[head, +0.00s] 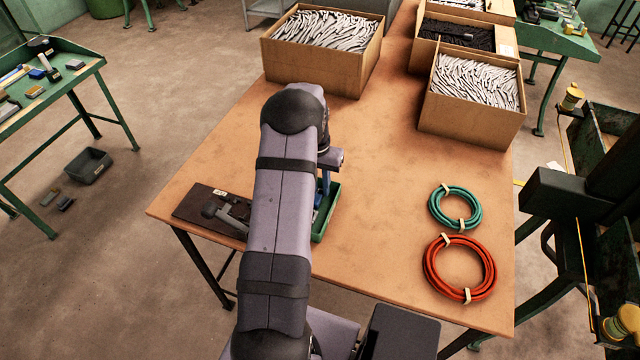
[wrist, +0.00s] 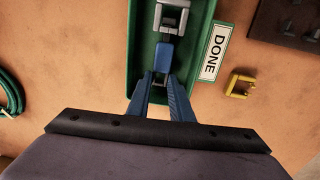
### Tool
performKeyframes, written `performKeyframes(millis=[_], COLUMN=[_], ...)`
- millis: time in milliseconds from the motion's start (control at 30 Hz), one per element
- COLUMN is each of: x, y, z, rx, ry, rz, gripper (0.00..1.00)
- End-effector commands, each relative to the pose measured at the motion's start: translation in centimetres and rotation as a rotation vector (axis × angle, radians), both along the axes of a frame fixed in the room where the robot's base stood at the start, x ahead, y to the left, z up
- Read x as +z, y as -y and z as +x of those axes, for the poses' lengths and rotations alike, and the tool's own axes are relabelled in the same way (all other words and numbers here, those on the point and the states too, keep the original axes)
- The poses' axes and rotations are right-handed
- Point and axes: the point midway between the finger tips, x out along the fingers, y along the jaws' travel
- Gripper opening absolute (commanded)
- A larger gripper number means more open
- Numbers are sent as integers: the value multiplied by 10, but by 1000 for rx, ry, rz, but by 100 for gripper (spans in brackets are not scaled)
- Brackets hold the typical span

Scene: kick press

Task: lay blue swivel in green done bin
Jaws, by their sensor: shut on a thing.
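The green done bin (wrist: 192,85) lies below my gripper (wrist: 162,78) in the wrist view, with a white DONE label (wrist: 215,52) along its right side. My gripper's blue fingers are shut on the blue swivel (wrist: 163,53), which has grey metal at its far end (wrist: 173,18). The swivel is over or inside the bin; I cannot tell whether it touches the floor. In the head view, my arm hides most of the bin (head: 327,227), and the swivel cannot be made out there.
A yellow shackle-like piece (wrist: 240,85) lies right of the bin. A dark plate with a metal fixture (head: 222,207) is left of the bin. Green (head: 456,208) and red (head: 460,268) cable coils lie at the right. Cardboard boxes (head: 325,68) stand at the back.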

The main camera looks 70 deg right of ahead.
Motion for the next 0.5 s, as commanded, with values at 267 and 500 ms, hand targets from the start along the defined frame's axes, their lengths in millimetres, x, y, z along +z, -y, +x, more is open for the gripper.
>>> performKeyframes(millis=[267, 500], x=[-2, -2], y=[0, 0], z=[0, 0], rx=[0, 0], ry=[0, 0], rz=[0, 0], gripper=[0, 42])
